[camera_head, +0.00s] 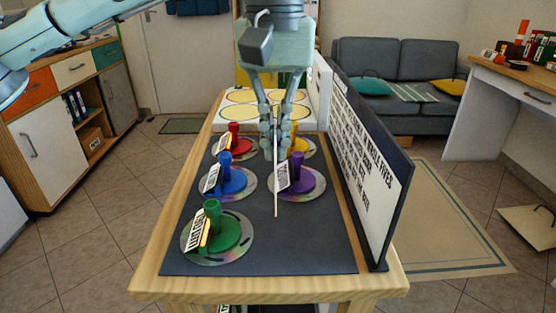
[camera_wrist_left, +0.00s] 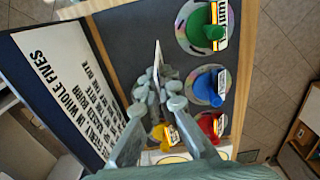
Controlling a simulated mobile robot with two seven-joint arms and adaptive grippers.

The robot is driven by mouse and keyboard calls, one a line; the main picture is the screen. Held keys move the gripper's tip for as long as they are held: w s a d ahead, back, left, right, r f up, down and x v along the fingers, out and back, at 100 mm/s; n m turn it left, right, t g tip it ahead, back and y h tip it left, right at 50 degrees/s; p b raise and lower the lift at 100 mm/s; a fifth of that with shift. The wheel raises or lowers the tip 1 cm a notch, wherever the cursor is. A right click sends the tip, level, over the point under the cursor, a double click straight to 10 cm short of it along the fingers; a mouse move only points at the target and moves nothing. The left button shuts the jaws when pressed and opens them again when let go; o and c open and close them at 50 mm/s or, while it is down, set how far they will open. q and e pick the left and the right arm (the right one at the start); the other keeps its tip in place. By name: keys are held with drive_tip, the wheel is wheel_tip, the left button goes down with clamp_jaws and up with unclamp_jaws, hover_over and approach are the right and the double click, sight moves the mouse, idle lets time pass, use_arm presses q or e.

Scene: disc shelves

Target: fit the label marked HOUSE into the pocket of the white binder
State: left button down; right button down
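My left gripper (camera_head: 276,138) is above the dark mat on the wooden table. Its fingers are closed on a thin white card (camera_head: 276,190), which hangs down nearly edge-on to the head camera. The card also shows in the left wrist view (camera_wrist_left: 157,58), beyond the fingertips (camera_wrist_left: 157,88); its lettering cannot be read, so I cannot tell if it says HOUSE. Several upright binders (camera_head: 76,107) stand in the left cabinet; they are small and no pocket can be made out. My right gripper is out of view.
Discs with green (camera_head: 212,225), blue (camera_head: 224,178), red (camera_head: 234,136), yellow (camera_head: 298,142) and purple (camera_head: 297,172) knobs sit on the mat (camera_head: 290,250), with small tilted labels. A lettered board (camera_head: 365,150) stands upright along the right edge. A white tray (camera_head: 222,125) is behind.

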use_arm(q)
drive_tip(key=shift+w+d+f, duration=0.1)
drive_tip(key=shift+f, duration=1)
drive_tip(key=shift+d+f, duration=0.1)
drive_tip(key=shift+f, duration=0.95)
drive_tip(key=shift+f, duration=0.1)
